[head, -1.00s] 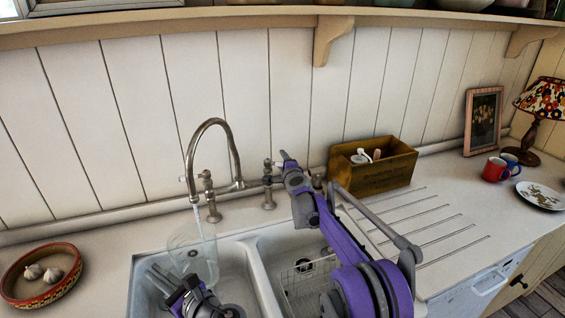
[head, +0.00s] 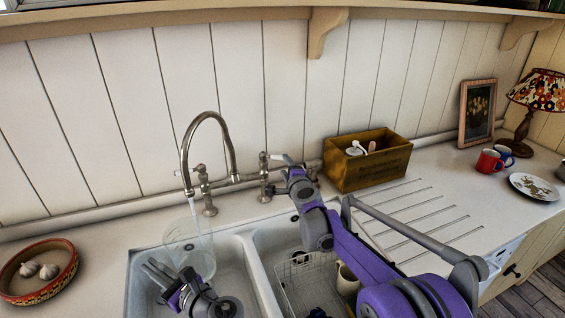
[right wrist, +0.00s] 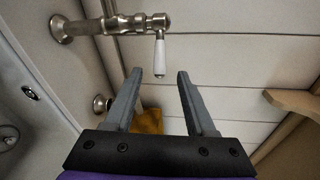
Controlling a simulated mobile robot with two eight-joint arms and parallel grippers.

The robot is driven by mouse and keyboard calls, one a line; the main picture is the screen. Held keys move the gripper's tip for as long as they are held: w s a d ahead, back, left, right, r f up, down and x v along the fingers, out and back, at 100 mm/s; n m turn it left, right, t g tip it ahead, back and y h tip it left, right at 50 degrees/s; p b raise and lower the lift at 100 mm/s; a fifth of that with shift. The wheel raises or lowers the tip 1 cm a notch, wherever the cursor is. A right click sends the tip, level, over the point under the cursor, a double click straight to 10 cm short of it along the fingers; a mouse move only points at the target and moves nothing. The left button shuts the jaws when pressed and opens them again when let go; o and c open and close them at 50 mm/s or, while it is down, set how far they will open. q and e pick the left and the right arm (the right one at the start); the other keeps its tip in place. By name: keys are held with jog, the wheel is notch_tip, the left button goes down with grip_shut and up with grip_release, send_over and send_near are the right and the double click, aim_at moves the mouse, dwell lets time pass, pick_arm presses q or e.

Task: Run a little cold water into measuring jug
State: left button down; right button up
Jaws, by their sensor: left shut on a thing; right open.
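The clear measuring jug (head: 192,262) is in the left sink basin, under the curved spout of the tap (head: 208,116). A thin water stream (head: 193,208) runs from the spout into the jug. My left gripper (head: 158,270) is shut at the jug's near left side; its exact hold, likely on the handle, is unclear. My right gripper (head: 286,162) is open beside the right-hand tap valve (head: 264,178). In the right wrist view, the valve's white lever (right wrist: 160,56) lies just beyond and between the open fingertips (right wrist: 171,76), apart from both.
A wire basket (head: 305,285) and a cream mug (head: 347,279) are in the right basin. A wooden box (head: 372,172) stands behind the draining grooves. A bowl of garlic (head: 40,290) sits at left. Two mugs (head: 489,162) and a plate (head: 535,187) are at far right.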

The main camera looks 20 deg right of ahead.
aim_at(273, 157)
jog(key=shift+s, duration=0.5)
jog(key=d+f+n+t+y, duration=0.1)
jog(key=d+n+y, duration=0.2)
jog(key=d+y, duration=0.3)
jog(key=shift+y, duration=0.4)
jog(key=x, duration=0.8)
jog(key=a+x, duration=0.1)
jog(key=x, duration=0.2)
jog(key=shift+w+a, duration=0.2)
grip_shut()
dwell(0.6)
